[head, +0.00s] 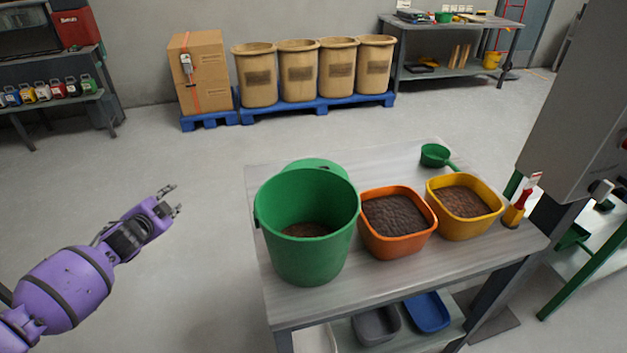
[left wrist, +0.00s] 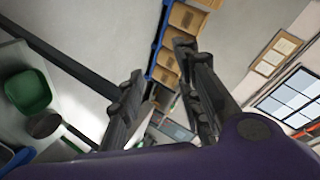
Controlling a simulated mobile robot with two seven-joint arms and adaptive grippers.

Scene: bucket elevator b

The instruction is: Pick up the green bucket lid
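The green lid (head: 316,163) shows only in part in the head view, as a flat green edge behind the rim of the green bucket (head: 306,235). The bucket hides the rest of it. The bucket stands upright and open on the grey table, with brown material inside. My left gripper (head: 175,199) is to the left of the table, over the floor, apart from bucket and lid. In the left wrist view its fingers (left wrist: 160,68) are spread with nothing between them. My right gripper is not in view.
A grey cabinet (head: 580,100) stands at the right. The floor between my left gripper and the table is clear.

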